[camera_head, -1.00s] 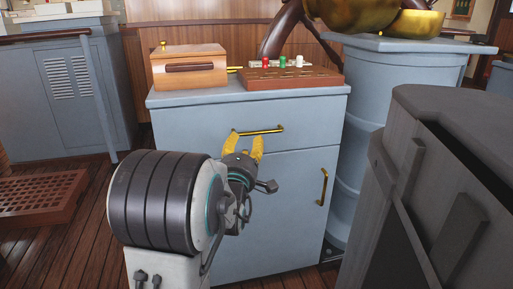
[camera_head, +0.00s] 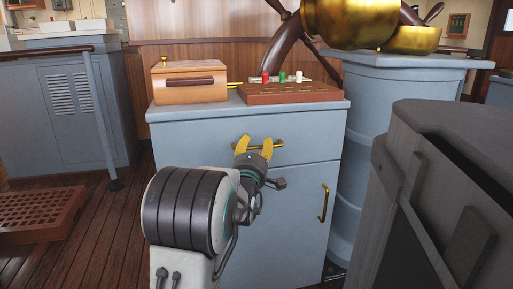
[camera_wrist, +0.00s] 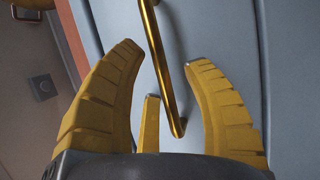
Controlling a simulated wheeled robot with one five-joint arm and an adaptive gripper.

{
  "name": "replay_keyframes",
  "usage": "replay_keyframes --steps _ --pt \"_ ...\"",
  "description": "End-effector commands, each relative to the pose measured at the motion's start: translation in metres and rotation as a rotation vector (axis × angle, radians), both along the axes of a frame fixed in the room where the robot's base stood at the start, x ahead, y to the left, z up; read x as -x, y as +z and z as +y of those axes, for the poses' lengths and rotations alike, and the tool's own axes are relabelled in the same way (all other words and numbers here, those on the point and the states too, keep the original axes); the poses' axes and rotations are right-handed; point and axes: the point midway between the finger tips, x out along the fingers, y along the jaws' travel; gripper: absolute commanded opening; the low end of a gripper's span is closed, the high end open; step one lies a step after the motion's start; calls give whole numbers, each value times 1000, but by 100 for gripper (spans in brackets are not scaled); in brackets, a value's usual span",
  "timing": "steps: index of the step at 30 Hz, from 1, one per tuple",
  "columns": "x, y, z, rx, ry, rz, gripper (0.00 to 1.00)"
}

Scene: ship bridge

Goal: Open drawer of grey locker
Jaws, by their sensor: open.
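The grey locker (camera_head: 205,215) stands in front of me, with a drawer (camera_head: 310,149) across its top and a door below. The drawer is closed and has a horizontal brass handle (camera_head: 278,146). My gripper (camera_head: 254,143) is open in front of the drawer, at the handle's left part, which it partly hides. In the wrist view my yellow fingers (camera_wrist: 165,62) are spread apart, and the brass handle (camera_wrist: 160,60) runs between them from the top, its end near the right finger. I cannot tell whether a finger touches the handle.
A wooden box (camera_head: 190,83) and a board with red, green and white pieces (camera_head: 290,91) sit on the locker top. The door has a vertical brass handle (camera_head: 323,203). A dark grey bulky object (camera_head: 440,200) stands close at the right.

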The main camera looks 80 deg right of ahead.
Motion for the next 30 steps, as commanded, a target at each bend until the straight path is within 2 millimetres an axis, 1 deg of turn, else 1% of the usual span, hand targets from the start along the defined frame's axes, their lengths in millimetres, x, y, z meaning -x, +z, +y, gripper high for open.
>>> replay_keyframes --steps 10,11,26,27,30 --pt "0 0 -2 0 0 0 45" --pt "0 0 -2 0 0 0 46" --pt "0 0 -2 0 0 0 1" --pt "0 0 -2 -1 0 0 0" --pt "0 0 -2 -1 0 0 0"
